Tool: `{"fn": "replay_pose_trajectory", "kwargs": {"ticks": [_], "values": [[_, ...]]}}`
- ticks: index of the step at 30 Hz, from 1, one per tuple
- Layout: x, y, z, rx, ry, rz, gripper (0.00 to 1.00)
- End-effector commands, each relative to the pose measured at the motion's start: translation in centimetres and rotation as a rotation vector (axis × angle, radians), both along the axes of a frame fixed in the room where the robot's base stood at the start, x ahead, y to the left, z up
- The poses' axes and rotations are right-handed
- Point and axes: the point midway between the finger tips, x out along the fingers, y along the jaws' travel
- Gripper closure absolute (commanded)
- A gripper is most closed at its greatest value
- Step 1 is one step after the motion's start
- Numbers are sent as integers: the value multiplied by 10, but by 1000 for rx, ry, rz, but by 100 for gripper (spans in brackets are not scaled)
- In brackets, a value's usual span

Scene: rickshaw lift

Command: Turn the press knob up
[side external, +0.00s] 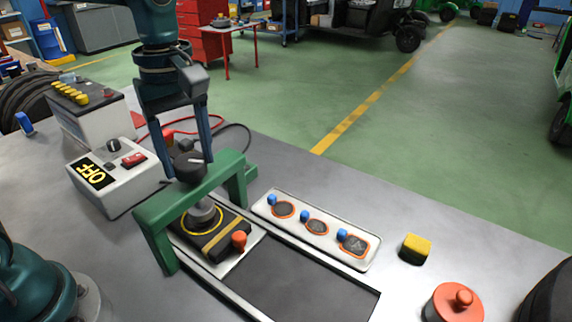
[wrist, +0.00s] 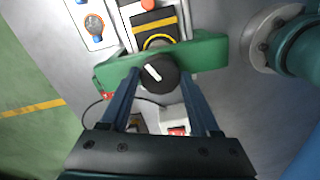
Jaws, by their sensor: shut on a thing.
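The press knob (side external: 190,165) is a round black knob with a white pointer line, on top of the green press frame (side external: 158,226). In the wrist view the knob (wrist: 160,73) sits at the middle of the green crossbar (wrist: 205,52), its white line slanting from upper left to lower right. My gripper (side external: 188,170) points down from above, its two blue fingers on either side of the knob and shut on it. The wrist view also shows the fingers (wrist: 158,80) at the knob's sides. Below the knob, a grey press ram (side external: 203,213) stands over a black block with a yellow ring (side external: 222,238).
A white control box (side external: 120,178) with an OFF display stands left of the press. A tray with patches and blue pegs (side external: 318,227) lies right of it. A yellow sponge (side external: 415,249) and a red round-lidded container (side external: 455,302) are at the right.

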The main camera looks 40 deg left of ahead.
Motion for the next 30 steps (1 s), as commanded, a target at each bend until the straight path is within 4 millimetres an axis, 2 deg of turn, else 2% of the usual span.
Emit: {"fn": "replay_pose_trajectory", "kwargs": {"ticks": [30], "values": [[0,0,1,-1,-1,928,93]]}}
